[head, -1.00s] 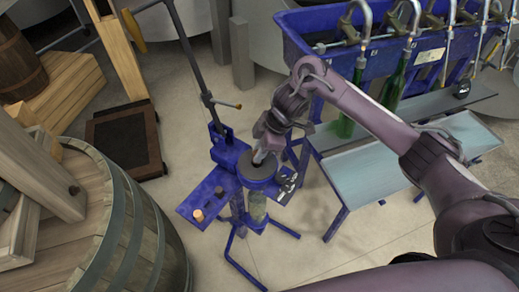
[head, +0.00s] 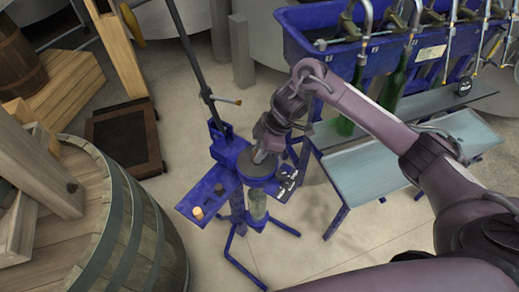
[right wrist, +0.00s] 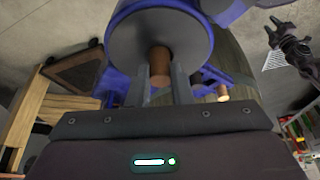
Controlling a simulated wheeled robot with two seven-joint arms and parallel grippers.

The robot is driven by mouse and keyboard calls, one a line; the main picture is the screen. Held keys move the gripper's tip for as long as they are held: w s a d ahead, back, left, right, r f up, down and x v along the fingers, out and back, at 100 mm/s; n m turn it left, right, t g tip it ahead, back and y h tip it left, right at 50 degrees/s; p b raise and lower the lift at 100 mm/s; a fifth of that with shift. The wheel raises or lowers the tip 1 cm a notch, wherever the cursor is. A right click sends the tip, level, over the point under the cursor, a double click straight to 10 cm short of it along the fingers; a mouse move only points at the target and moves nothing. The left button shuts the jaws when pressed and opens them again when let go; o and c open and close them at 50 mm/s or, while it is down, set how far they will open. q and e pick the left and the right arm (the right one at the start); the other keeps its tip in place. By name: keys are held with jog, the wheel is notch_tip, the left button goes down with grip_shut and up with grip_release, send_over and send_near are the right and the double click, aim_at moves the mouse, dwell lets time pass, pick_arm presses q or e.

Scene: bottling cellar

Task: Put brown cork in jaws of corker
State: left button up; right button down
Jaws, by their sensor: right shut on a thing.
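The blue corker (head: 218,146) stands in the middle of the head view, with a dark round head (head: 257,164) and a tall lever. My right gripper (head: 258,157) is over this round head; it also shows in the right wrist view (right wrist: 160,80). It is shut on the brown cork (right wrist: 160,64), which sticks out past the fingertips towards the dark disc (right wrist: 160,28). I cannot tell whether the cork is in the jaws or only above them. In the head view the gripper hides the cork. My left gripper is not in view.
A pale cork (head: 197,213) and a dark piece (head: 219,189) stand on the corker's side plate (head: 205,199). A glass bottle (head: 257,204) stands under the head. The blue filler (head: 325,62) with green bottles is at right, a barrel (head: 150,235) at left.

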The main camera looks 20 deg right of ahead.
jog(key=shift+f, duration=0.3)
jog(key=c, duration=1.2)
grip_release()
jog(key=shift+c, duration=0.2)
jog(key=p+v, duration=0.1)
jog(key=v, duration=0.6)
jog(key=shift+d+r, duration=0.2)
jog(key=shift+r, duration=0.2)
